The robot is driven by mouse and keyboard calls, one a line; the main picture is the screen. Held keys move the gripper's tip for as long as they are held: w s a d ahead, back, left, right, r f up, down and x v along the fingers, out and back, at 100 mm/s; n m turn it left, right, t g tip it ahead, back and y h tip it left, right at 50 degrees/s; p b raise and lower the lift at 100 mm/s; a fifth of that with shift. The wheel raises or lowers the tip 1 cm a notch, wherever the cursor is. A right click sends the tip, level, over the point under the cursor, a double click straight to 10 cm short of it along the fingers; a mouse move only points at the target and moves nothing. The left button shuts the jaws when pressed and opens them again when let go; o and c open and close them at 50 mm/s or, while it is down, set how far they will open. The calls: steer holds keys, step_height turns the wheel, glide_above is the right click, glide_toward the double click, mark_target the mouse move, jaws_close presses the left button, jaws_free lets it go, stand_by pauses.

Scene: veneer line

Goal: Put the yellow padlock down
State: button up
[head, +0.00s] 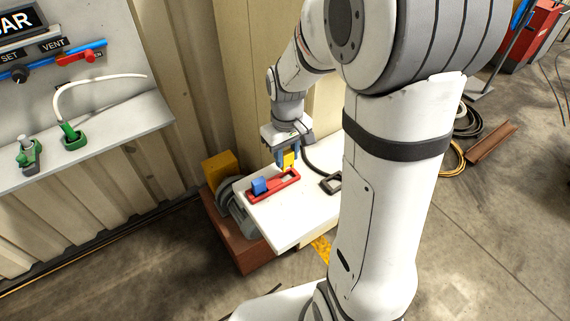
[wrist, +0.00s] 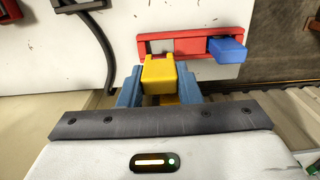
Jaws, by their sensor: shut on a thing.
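The yellow padlock (wrist: 162,74) is between the two blue fingers of my gripper (wrist: 158,88), which is shut on it. In the head view the padlock (head: 289,159) shows under my gripper (head: 287,158), by the far right end of a red holder (head: 286,188). The padlock's underside is hidden, and I cannot tell whether it touches anything below. The holder has pale recesses and lies on a white table (head: 290,221). A blue block-like thing (head: 259,186) sits at the holder's left end; it also shows in the wrist view (wrist: 228,49).
A dark square frame (head: 331,183) and a dark hose lie on the table right of the holder. A yellow box (head: 220,167) and grey machinery stand behind the table's left edge. The table's front part is bare. A wall panel (head: 85,140) is at left.

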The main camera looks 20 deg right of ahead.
mark_target(286, 167)
steer(key=shift+s+f, duration=0.15)
steer(key=shift+f, duration=2.05)
steer(key=shift+f, duration=0.25)
steer(key=o, duration=1)
steer(key=shift+r, duration=0.15)
